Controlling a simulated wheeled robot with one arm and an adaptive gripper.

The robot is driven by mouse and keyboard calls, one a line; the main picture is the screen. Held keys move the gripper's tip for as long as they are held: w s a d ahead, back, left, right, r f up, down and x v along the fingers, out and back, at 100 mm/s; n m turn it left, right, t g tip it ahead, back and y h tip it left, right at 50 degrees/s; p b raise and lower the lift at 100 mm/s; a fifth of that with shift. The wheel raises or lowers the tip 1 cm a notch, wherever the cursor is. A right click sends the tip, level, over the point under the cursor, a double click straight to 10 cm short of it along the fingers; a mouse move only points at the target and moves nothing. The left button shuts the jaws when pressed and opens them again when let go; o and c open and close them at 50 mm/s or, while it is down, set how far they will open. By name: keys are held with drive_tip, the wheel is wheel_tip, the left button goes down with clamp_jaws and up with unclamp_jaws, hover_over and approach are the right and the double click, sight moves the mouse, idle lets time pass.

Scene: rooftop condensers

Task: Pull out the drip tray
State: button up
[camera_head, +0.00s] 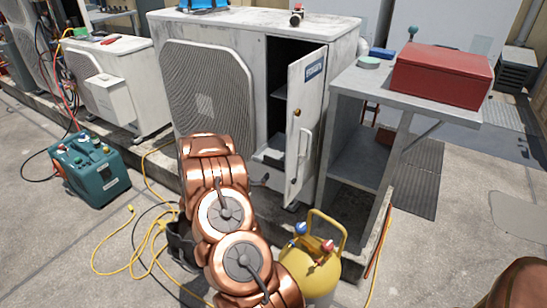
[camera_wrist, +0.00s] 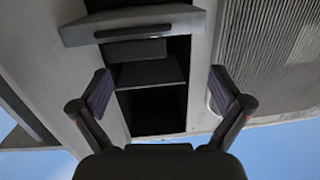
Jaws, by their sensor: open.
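The drip tray (camera_head: 268,157) shows as a pale edge low in the dark opening of the large condenser (camera_head: 245,95), left of its open door (camera_head: 305,120). The wrist view looks upside down, with sky at the bottom. There the grey tray (camera_wrist: 75,34) with a dark handle bar (camera_wrist: 133,32) spans the top of the opening. My gripper (camera_wrist: 159,80) is open, its two dark fingers wide apart with nothing between them. The tray's handle lies beyond the fingertips, apart from them. In the head view my copper arm hides the gripper.
The door stands open to the right of the opening. A metal shelf (camera_head: 385,78) with a red toolbox (camera_head: 442,76) stands beside it. A yellow cylinder (camera_head: 313,265) stands in front, near my arm. A yellow cable (camera_head: 118,268) and a teal machine (camera_head: 92,170) lie left.

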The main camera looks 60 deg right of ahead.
sight(273, 160)
drive_tip(key=shift+g+h, duration=0.6)
drive_tip(key=shift+g, duration=0.1)
drive_tip(key=shift+s+d+r+b, duration=0.1)
drive_tip(key=shift+s+d, duration=0.35)
drive_tip(key=shift+d, duration=1.1)
drive_tip(key=shift+s+d+r+b, duration=0.15)
drive_tip(key=shift+s+d, duration=0.25)
drive_tip(key=shift+d, duration=1.1)
drive_tip(key=shift+s+d+r+b, duration=0.1)
drive_tip(key=shift+s+d, duration=0.35)
drive_tip(key=shift+d, duration=1.1)
drive_tip(key=c, duration=1.3)
drive_tip(key=shift+d+r+p, duration=0.1)
drive_tip(key=shift+d+p, duration=0.55)
drive_tip(key=shift+d, duration=0.4)
drive_tip(key=shift+c, duration=0.2)
drive_tip(key=o, duration=1.3)
drive_tip(key=shift+o, duration=0.2)
drive_tip(key=shift+a, duration=0.1)
drive_tip(key=a, duration=1.2)
drive_tip(key=shift+s, duration=0.2)
